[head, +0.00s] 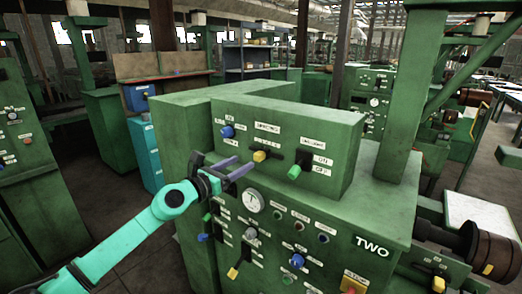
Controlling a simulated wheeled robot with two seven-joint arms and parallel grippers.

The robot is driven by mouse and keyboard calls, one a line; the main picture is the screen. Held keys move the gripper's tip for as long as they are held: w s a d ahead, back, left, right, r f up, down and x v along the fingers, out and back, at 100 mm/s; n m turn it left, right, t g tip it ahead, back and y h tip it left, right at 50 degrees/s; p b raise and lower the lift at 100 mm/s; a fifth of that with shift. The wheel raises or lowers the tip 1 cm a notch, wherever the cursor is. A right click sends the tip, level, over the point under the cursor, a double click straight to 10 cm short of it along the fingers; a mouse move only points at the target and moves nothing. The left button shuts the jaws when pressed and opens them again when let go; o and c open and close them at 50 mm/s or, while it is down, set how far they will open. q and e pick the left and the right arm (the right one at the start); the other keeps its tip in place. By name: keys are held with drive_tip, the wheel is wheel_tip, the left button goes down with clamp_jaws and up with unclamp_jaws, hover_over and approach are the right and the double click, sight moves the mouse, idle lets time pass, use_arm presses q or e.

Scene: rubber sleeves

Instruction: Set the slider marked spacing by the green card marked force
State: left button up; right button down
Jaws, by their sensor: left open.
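A slider with a yellow knob (260,156) sits on the upper green panel. Its knob is toward the left of a dark horizontal slot, under a white label (267,128) that seems to read spacing, though the print is small. Number marks beside it are too small to read. I cannot make out a green card marked force. My left gripper (240,166) is open and empty, its two purple fingers pointing right toward the yellow knob from the left. The fingers look apart from the knob; the exact gap is unclear. My right gripper is not in view.
A blue knob (227,131) is above the gripper, and a green-handled switch (294,172) is right of the slider. A green post (402,110) rises at right.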

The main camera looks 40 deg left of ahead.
sight(256, 154)
use_arm(q)
drive_tip(key=w+b, duration=0.1)
drive_tip(key=w, duration=0.6)
drive_tip(key=shift+w+a, duration=0.1)
drive_tip(key=shift+w, duration=1)
drive_tip(key=shift+w+f, duration=0.1)
drive_tip(key=shift+w, duration=0.1)
clamp_jaws()
